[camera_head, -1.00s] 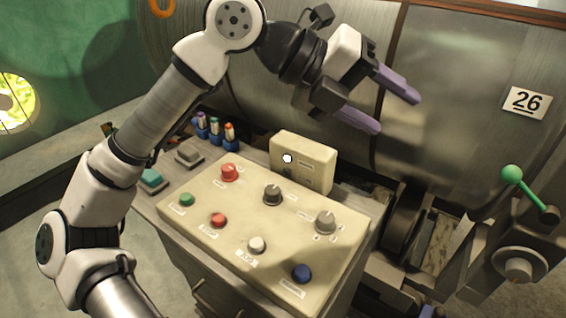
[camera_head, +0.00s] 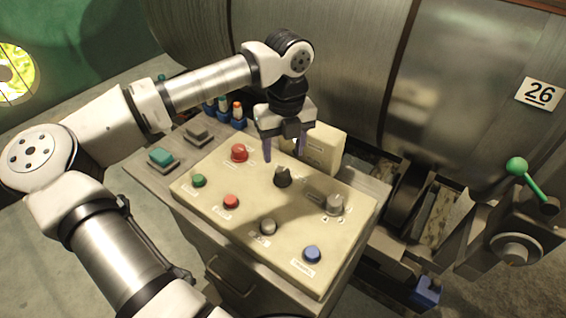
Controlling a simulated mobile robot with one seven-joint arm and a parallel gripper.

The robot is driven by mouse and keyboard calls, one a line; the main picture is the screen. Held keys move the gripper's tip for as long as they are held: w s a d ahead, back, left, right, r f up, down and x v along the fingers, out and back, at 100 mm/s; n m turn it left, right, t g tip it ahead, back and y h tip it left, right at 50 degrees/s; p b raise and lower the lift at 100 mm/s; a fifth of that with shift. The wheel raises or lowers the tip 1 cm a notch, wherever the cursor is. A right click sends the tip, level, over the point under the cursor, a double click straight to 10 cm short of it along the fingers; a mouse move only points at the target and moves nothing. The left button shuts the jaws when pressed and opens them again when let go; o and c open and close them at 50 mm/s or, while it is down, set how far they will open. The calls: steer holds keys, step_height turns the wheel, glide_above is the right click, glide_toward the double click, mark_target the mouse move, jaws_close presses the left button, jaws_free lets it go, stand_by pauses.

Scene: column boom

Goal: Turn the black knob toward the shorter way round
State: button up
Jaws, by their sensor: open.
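The black knob (camera_head: 282,177) sits near the middle of the cream control panel (camera_head: 240,235). It is dark with a raised grip, and its top end is close below my gripper. A grey knob (camera_head: 335,204) sits to its right on the same panel. My gripper (camera_head: 283,157) points down with its two purple fingers apart and nothing between them. The fingertips appear just above and behind the black knob; I cannot tell whether they touch it.
A red knob (camera_head: 239,153) is left of my gripper. Green, red, grey and blue buttons line the panel's front. A cream box (camera_head: 322,150) stands behind my gripper. A green-handled lever (camera_head: 517,165) is at the right.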

mark_target(283, 171)
step_height(283, 171, down, 6)
steer(key=shift+f+p, duration=0.1)
steer(key=shift+p, duration=0.5)
steer(key=shift+c, duration=0.3)
steer(key=c, duration=0.9)
